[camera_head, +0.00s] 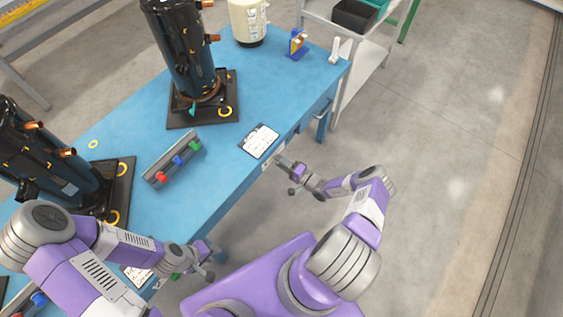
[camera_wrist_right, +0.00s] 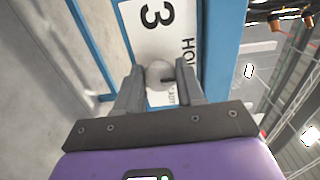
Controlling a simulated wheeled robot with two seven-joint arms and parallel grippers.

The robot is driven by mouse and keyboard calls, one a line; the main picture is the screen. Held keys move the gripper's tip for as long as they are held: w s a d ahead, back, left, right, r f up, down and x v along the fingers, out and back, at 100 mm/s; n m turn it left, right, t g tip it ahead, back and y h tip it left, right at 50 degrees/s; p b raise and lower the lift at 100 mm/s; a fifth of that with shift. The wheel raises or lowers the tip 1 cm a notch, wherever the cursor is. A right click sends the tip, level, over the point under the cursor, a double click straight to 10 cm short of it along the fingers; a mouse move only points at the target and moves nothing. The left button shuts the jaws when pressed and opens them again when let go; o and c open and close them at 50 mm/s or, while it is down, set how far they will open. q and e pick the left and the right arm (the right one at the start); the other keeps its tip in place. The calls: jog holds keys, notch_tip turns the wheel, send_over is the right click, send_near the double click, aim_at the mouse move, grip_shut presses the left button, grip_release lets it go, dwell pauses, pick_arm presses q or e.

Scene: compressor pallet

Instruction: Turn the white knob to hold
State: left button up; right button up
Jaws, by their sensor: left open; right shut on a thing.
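The white knob (camera_wrist_right: 158,73) sits on a white label plate (camera_wrist_right: 147,25) on the blue table's side. In the right wrist view the plate shows a large "3", the letters "HO" and other partly hidden lettering. A dark mark on the knob points right in that view; I cannot tell which word it meets. My right gripper (camera_wrist_right: 160,84) is shut on the knob, one finger on each side. In the head view my right gripper (camera_head: 286,170) is at the table's front edge and hides the knob. My left gripper (camera_head: 207,262) is open and empty near the table's front edge.
On the blue table (camera_head: 265,90) stand dark compressors (camera_head: 180,45), a cream tank (camera_head: 247,20) and a bar with red, blue and green buttons (camera_head: 172,160). A clipboard (camera_head: 259,141) lies close to my right gripper. The floor to the right is clear.

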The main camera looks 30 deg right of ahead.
jog(key=o, duration=1)
jog(key=p+v, duration=0.1)
jog(key=v, duration=0.6)
jog(key=shift+s, duration=0.35)
jog(key=shift+d, duration=0.15)
